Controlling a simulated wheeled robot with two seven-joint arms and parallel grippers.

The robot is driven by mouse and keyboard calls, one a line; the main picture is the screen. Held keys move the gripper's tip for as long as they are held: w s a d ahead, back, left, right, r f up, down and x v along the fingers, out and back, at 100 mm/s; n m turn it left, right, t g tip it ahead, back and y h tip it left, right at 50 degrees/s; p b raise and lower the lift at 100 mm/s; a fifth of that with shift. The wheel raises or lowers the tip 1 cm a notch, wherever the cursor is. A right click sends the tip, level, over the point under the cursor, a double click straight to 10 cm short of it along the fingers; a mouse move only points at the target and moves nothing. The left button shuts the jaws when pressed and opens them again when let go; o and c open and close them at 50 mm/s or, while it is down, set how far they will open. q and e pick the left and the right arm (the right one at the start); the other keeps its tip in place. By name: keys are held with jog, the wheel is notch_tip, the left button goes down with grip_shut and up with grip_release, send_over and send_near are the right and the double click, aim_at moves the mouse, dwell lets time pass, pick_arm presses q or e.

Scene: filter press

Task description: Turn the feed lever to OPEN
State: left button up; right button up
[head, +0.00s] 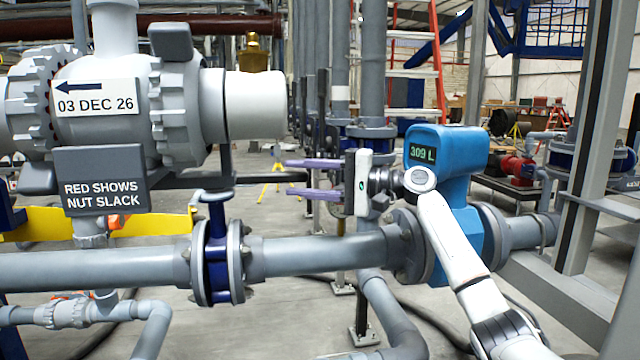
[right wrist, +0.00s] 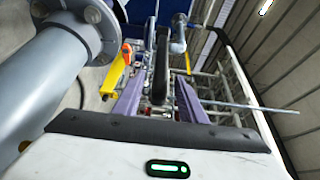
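The feed lever (head: 250,179) is a long dark bar above the blue valve (head: 216,262) in the grey pipe. It lies level, roughly along the pipe in the head view. My right gripper (head: 288,178) reaches in from the right, and its two purple fingers are apart, one above and one below the lever's end in the picture. In the right wrist view the dark lever (right wrist: 161,68) shows between the spread fingers (right wrist: 160,85), with a gap on each side. No OPEN mark is readable. My left gripper is not in view.
A blue meter (head: 450,150) reading 309 L stands on the pipe beside my right arm. A large grey fitting (head: 180,100) with signs hangs above the lever at left. A yellow bar (head: 130,222) lies behind the pipe. Vertical pipes (head: 372,60) stand behind the gripper.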

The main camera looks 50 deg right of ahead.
jog(key=b+v, duration=0.1)
jog(key=v, duration=0.5)
jog(key=shift+s, duration=0.2)
jog(key=shift+d, duration=0.1)
